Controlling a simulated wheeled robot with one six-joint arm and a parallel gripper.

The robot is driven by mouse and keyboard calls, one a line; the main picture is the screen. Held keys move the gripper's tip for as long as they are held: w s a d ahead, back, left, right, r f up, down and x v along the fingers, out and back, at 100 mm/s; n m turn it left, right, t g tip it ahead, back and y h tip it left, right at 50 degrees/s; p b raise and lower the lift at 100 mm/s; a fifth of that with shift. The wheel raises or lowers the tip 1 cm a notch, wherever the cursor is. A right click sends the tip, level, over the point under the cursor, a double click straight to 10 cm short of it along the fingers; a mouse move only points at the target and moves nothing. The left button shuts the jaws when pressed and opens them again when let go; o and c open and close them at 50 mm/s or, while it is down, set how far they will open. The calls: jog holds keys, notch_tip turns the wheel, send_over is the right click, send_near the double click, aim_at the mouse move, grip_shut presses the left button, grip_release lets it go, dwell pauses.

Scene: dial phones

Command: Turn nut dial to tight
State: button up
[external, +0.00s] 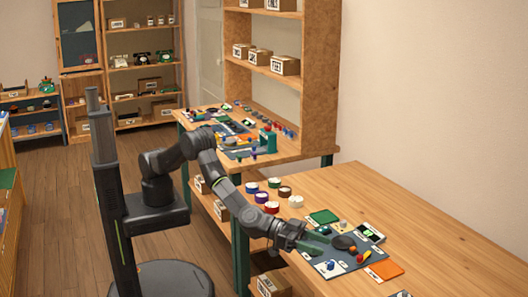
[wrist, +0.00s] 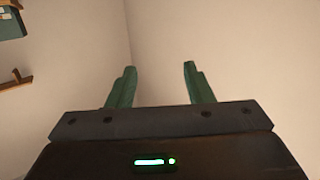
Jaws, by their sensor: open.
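A dark board (external: 322,268) with several small parts lies on the near workbench in the external view. A dark round piece (external: 345,243) sits on it, with small red and yellow parts close by. I cannot tell which part is the nut dial; labels are too small to read. My gripper (external: 318,243) is at the board's left side, left of the dark round piece, with green fingers. In the wrist view my gripper (wrist: 160,70) is open and empty, its two green fingers apart. That view shows no board or dial.
A green square (external: 324,217) and an orange square (external: 386,269) lie beside the board. Several colored round containers (external: 262,197) stand left of it. A tall wooden shelf (external: 309,80) rises behind the far bench. The bench's right side is bare. The wrist view shows mostly plain wall (wrist: 220,50).

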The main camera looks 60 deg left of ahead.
jog(key=s+a+f+n+t+y+b, duration=0.2)
jog(key=a+f+n+t+y+b, duration=0.25)
jog(key=f, duration=0.55)
jog(key=n+t+y+b, duration=0.3)
jog(key=y, duration=0.2)
send_near(323, 270)
jog(key=shift+h, duration=0.25)
jog(key=x, duration=0.3)
jog(key=r+x, duration=0.1)
jog(key=x, duration=0.2)
jog(key=r+x, duration=0.1)
jog(key=x, duration=0.3)
jog(key=shift+a+r, duration=0.15)
jog(key=shift+r, duration=0.05)
